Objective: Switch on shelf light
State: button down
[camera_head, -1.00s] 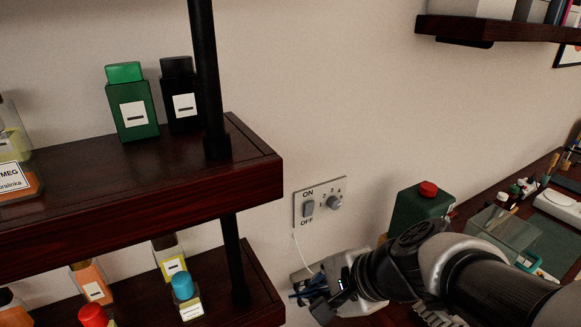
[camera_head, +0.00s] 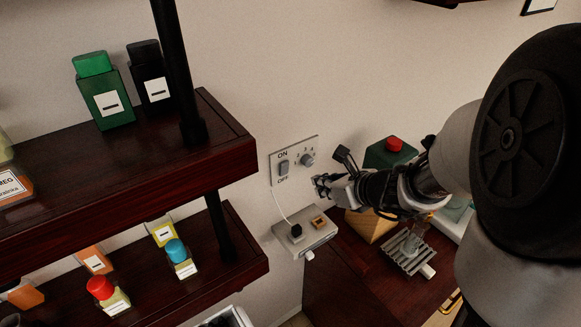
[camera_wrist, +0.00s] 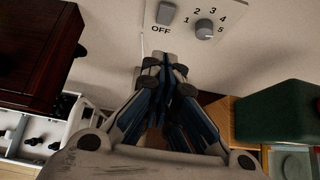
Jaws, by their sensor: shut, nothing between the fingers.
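The light switch panel (camera_head: 307,150) is a grey plate on the wall beside the shelf end. It carries a rocker switch (camera_head: 284,168) between ON and OFF labels, and a round numbered knob (camera_head: 307,159) to its right. In the wrist view the rocker (camera_wrist: 166,13) and the knob (camera_wrist: 204,29) show at the top, with OFF below the rocker. My gripper (camera_head: 320,186) is shut and empty, just right of and below the panel in the head view. In the wrist view its fingertips (camera_wrist: 168,62) lie below the OFF label. Whether they touch anything is not clear.
The dark wooden shelf (camera_head: 130,165) with bottles ends left of the panel. A small grey box (camera_head: 305,238) with a cable sits below the panel. A green container with a red cap (camera_head: 392,148) stands behind my wrist. A slatted rack (camera_head: 408,252) is on the desk.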

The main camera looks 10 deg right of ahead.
send_near(285, 173)
notch_tip(285, 173, down, 3)
jog(key=w+a, duration=0.1)
jog(key=w, duration=0.1)
jog(key=shift+w+a+r+b, duration=0.2)
jog(key=shift+w+b, duration=0.1)
jog(key=shift+w, duration=0.3)
